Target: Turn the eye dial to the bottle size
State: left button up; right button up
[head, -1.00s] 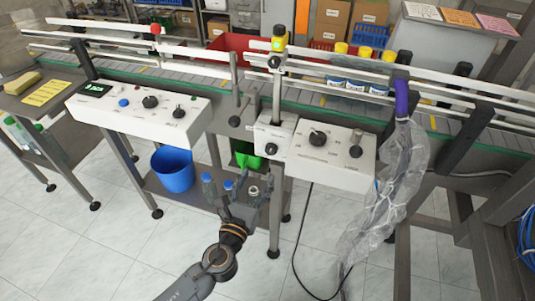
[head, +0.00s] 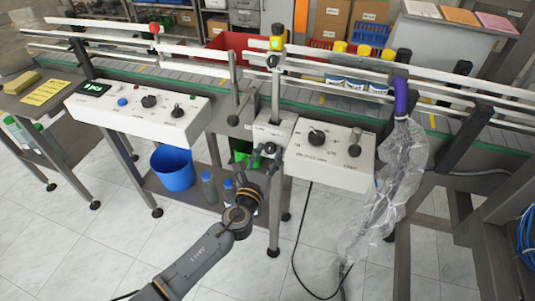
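A small white box (head: 270,131) at the middle of the conveyor's front carries a dark dial (head: 269,149), which looks like the eye dial. A post rises from this box. My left gripper (head: 264,160) comes up from below, its fingers spread close around the dial. I cannot tell whether they touch it. The fingers partly hide the dial, so its setting is not readable. Several bottles (head: 341,75) with yellow caps stand on the conveyor to the right, partly behind the rails. My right gripper is not in view.
A white control box (head: 331,160) with two dark knobs sits right of the dial. A longer panel (head: 137,115) with a lit display is at left. A clear plastic sleeve (head: 385,190) hangs at right. A blue bucket (head: 172,168) stands below.

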pick_arm(q)
jog(key=c, duration=0.6)
jog(key=shift+c, duration=0.2)
jog(key=shift+n, duration=0.3)
jog(key=shift+f+n+b, duration=0.1)
jog(key=shift+n+b, duration=0.3)
jog(key=shift+n, duration=0.1)
jog(key=shift+n+b, duration=0.45)
jog(key=shift+n, duration=0.75)
jog(key=n+b, duration=0.1)
jog(key=n, duration=0.5)
jog(key=shift+b, duration=0.35)
jog(key=n, duration=0.5)
jog(key=shift+n+b, duration=0.3)
jog(key=shift+n, duration=0.1)
jog(key=n, duration=0.5)
jog(key=shift+n, duration=0.4)
